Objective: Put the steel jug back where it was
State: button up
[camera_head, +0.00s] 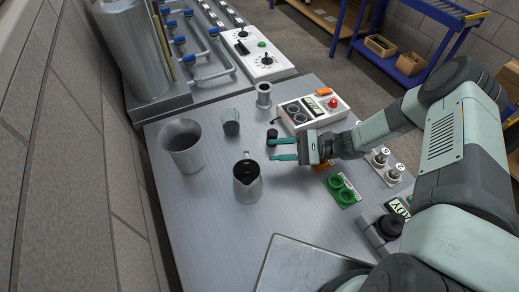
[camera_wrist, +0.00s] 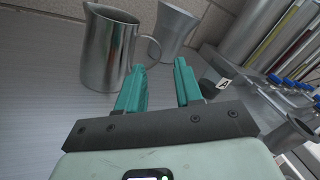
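The steel jug (camera_head: 248,186) stands upright on the steel table, near the middle. Its dark opening faces up and its handle points toward the back of the table. My gripper (camera_head: 271,150) is to the right of and behind the jug, apart from it. Its two teal fingers are spread with nothing between them. In the wrist view the jug (camera_wrist: 107,52) stands left of and beyond the open fingers (camera_wrist: 159,78), with its handle on its right side. No marking of the jug's earlier place is clear.
A wider steel vessel (camera_head: 183,147) stands left of the jug and a small dark-filled cup (camera_head: 231,123) behind it. A small steel cylinder (camera_head: 264,96) and a control box (camera_head: 312,110) stand at the back. A green two-ring holder (camera_head: 343,190) lies right.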

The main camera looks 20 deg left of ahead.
jog(key=shift+v, duration=1.55)
jog(key=shift+r, duration=0.15)
jog(key=s+d+r+n+t+h, duration=0.1)
jog(key=d+r+n+t+h, duration=0.15)
jog(key=d+r+h, duration=0.65)
jog(key=s+r+n+t+h, duration=0.1)
jog(key=s+r+n+h, duration=0.2)
jog(key=r, duration=1.2)
jog(key=s+d+r+n+t+h, duration=0.1)
jog(key=s+d+r+t+h, duration=0.1)
jog(key=s+d+r+t, duration=0.2)
jog(key=s+d+r+t+h, duration=0.2)
jog(key=s+d+r+t, duration=0.3)
jog(key=s+r, duration=0.4)
jog(key=shift+s+d+r+n+h, duration=0.3)
jog(key=shift+s+d+r+n, duration=0.1)
jog(key=shift+r, duration=0.3)
jog(key=shift+t, duration=0.25)
